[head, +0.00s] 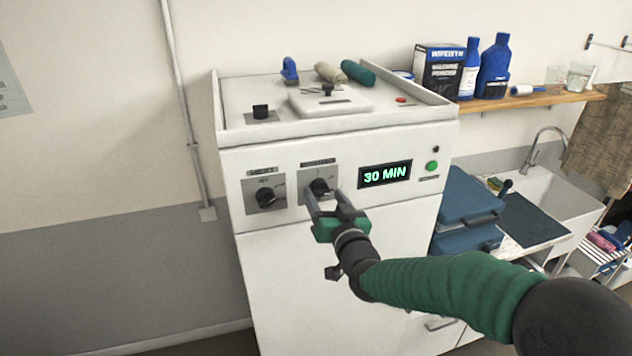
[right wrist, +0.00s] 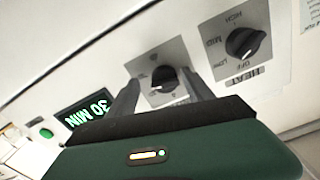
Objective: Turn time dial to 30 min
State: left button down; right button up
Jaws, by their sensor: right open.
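The black time dial (head: 319,186) sits on a grey plate on the white machine's front, right of the heat dial (head: 265,194). The display (head: 385,174) right of it reads 30 MIN. My right gripper (head: 324,198) is at the time dial with its jaws apart. In the right wrist view the time dial (right wrist: 163,79) shows between the two open fingers (right wrist: 162,95); whether they touch it I cannot tell. The heat dial (right wrist: 246,43) and the display (right wrist: 87,110) also show there. My left gripper is not in view.
The machine's top (head: 250,95) holds a black knob, a blue item and rolls. A green button (head: 432,166) is right of the display. A blue case (head: 468,200) and a sink (head: 560,180) stand to the right.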

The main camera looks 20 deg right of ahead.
jog(key=shift+w+a+f, duration=0.15)
jog(key=shift+w, duration=0.4)
jog(key=shift+s+a+r, duration=0.2)
jog(key=shift+s+r, duration=0.1)
jog(key=shift+s, duration=0.2)
jog(key=shift+s+a+r, duration=0.1)
jog(key=shift+s+r, duration=0.05)
jog(key=shift+s, duration=0.1)
jog(key=shift+c, duration=1.3)
jog(key=shift+s, duration=0.1)
jog(key=shift+c, duration=1.2)
jog(key=shift+d, duration=0.3)
grip_shut()
pick_arm(q)
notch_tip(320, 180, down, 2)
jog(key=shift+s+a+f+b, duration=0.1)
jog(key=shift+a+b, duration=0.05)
jog(key=shift+b, duration=1.1)
pick_arm(e)
jog(key=m, duration=0.3)
jog(key=shift+a, duration=0.2)
